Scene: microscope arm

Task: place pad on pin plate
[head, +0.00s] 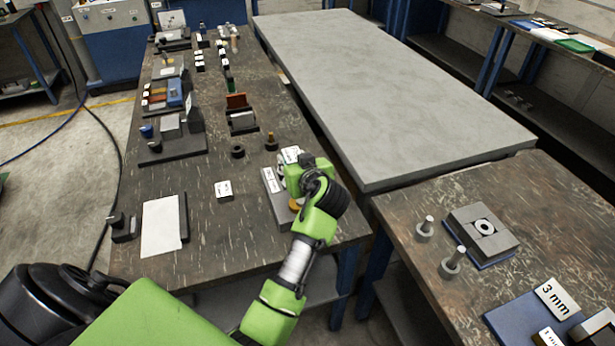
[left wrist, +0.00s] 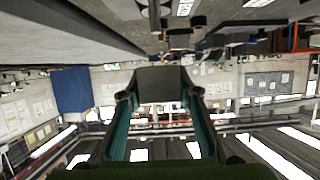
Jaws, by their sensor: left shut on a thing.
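My left gripper (head: 308,178) is above the front right part of the dark worktable, and its fingertips are mostly hidden by my wrist. In the left wrist view its teal fingers are shut on a dark grey block (left wrist: 162,82), which looks like the pad. A grey plate (head: 282,212) with white labels and an orange-brown disc lies partly hidden under the gripper. I cannot tell for sure whether it is the pin plate, or whether the held block touches it. My right gripper is not in view.
A white sheet (head: 161,226) and a small labelled block (head: 224,189) lie left of the gripper. Several fixtures line the table's far half. A large grey slab (head: 390,90) stands behind to the right. The right table holds two upright pins and a ring block (head: 505,238).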

